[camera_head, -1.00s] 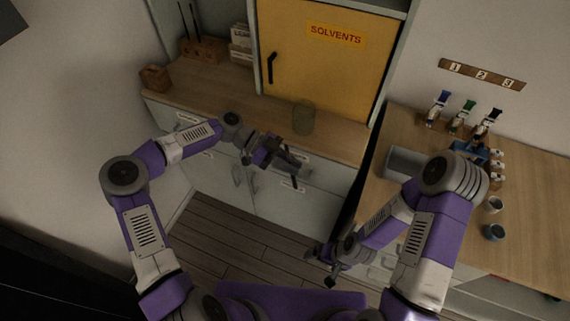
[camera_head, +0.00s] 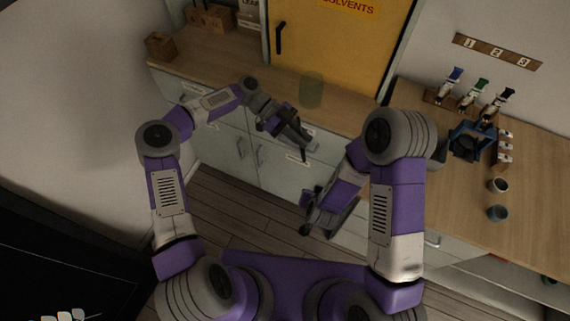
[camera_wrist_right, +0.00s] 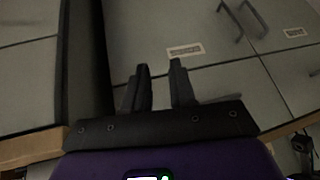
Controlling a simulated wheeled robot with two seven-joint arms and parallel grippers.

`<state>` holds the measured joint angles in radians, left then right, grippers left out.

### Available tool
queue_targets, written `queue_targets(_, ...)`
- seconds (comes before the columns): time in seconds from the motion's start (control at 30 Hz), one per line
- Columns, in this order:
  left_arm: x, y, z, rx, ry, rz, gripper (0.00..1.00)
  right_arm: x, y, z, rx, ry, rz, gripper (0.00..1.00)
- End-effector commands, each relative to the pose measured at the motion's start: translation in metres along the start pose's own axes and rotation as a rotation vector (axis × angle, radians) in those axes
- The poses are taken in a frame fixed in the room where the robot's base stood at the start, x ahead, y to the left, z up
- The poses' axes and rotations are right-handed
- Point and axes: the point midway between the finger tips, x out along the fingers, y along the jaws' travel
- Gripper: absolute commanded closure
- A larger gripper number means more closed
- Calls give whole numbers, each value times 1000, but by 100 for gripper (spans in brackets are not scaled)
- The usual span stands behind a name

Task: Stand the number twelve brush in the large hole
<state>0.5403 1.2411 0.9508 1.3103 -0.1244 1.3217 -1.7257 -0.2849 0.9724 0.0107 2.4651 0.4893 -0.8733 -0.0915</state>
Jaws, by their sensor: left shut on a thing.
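My left gripper (camera_head: 303,143) is shut on a thin dark stick (camera_head: 304,155), which looks like a brush. It hangs in front of the drawer fronts, just off the counter's edge; its number cannot be read. A smaller wooden block (camera_head: 160,46) sits at the counter's left end. I cannot make out holes in either. My right gripper (camera_head: 312,198) is low over the floor; in the right wrist view its fingers (camera_wrist_right: 161,85) are apart and empty.
A greenish translucent jar (camera_head: 311,90) stands on the back counter (camera_head: 255,75) before the yellow solvents cabinet (camera_head: 335,45). The counter between small block and jar is clear.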

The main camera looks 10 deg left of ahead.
Motion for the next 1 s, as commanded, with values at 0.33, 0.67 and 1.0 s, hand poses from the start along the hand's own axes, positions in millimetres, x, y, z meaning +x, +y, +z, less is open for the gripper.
queue_targets(0.33, 0, 0, 0, 0, 0, 0, 100, -68, -72, -65, -169, 514, 108, 75)
queue_targets(0.67, 0, 0, 0, 0, 0, 0, 100, -161, -116, -82, -263, 911, 199, 75)
queue_targets(1.0, 0, 0, 0, 0, 0, 0, 100, -179, -121, -93, -275, 1005, 231, 75)
